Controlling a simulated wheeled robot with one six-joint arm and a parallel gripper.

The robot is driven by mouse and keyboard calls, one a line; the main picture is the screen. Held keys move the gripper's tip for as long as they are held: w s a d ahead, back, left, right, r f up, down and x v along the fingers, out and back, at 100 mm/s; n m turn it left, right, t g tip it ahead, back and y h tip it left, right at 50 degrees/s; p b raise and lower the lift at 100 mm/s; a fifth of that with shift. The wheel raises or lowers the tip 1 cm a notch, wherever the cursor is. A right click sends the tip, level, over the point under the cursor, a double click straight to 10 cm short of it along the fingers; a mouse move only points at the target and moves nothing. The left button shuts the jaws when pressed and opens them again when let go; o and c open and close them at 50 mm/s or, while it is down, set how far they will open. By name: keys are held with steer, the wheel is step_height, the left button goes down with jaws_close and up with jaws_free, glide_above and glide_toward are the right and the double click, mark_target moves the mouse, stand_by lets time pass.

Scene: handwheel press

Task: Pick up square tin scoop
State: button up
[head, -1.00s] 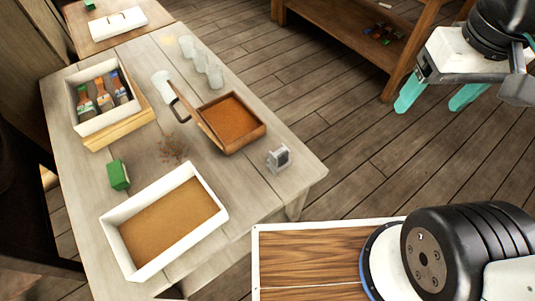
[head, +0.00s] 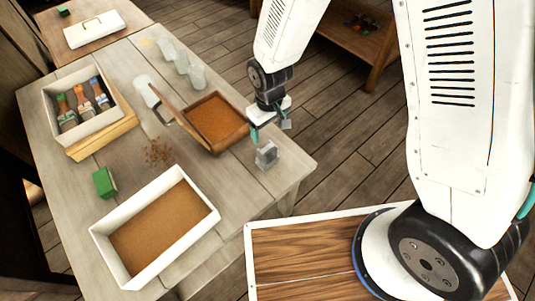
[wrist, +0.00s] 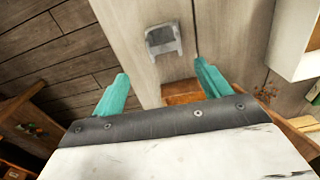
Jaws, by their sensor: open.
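The square tin scoop (head: 266,154) is a small grey metal piece on the near right part of the grey plank table, close to its right edge. My gripper (head: 270,130) is open and empty, above and just behind the scoop in the head view. In the wrist view the scoop (wrist: 162,40) lies ahead of and roughly between my two teal fingers (wrist: 160,72), apart from them. Nothing hides the scoop there.
A wooden box (head: 236,140) of brown grains with a raised lid stands close left of my gripper. A white box (head: 208,222) stands nearer. A brush tray (head: 54,138), green block (head: 104,183) and clear jars (head: 196,78) stand farther off.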

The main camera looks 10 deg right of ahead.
glide_above(267, 148)
steer(key=f, duration=0.4)
steer(key=shift+w+a+f, duration=0.1)
steer(key=shift+a, duration=0.25)
steer(key=f, duration=0.7)
steer(key=shift+d, duration=0.4)
steer(key=c, duration=1.1)
